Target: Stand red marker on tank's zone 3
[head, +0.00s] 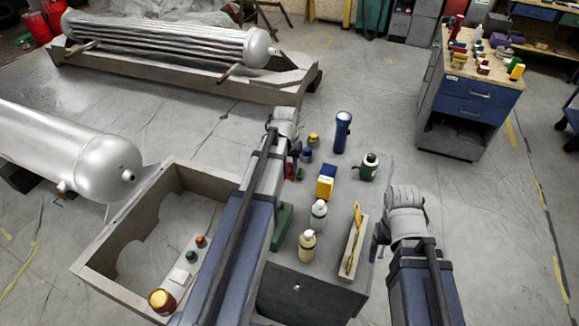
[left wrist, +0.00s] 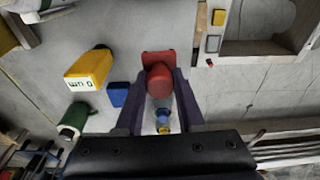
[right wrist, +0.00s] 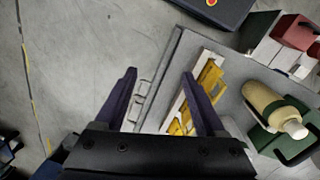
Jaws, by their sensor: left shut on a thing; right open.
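My left gripper (left wrist: 162,90) is shut on a red piece with a rounded end and a flat squarish part, which I take as the red marker (left wrist: 158,78). In the head view my left wrist hides most of it; a bit of red (head: 291,169) shows below the wrist. My right gripper (right wrist: 160,80) is open and empty; in the head view it (head: 379,243) is beside the right edge of the grey cabinet. A silver tank (head: 75,150) lies at the left, and a ribbed tank (head: 160,42) lies on a frame at the back. No zone numbers are readable.
An open wooden crate (head: 130,222) stands left. A drawer cabinet (head: 470,100) stands back right.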

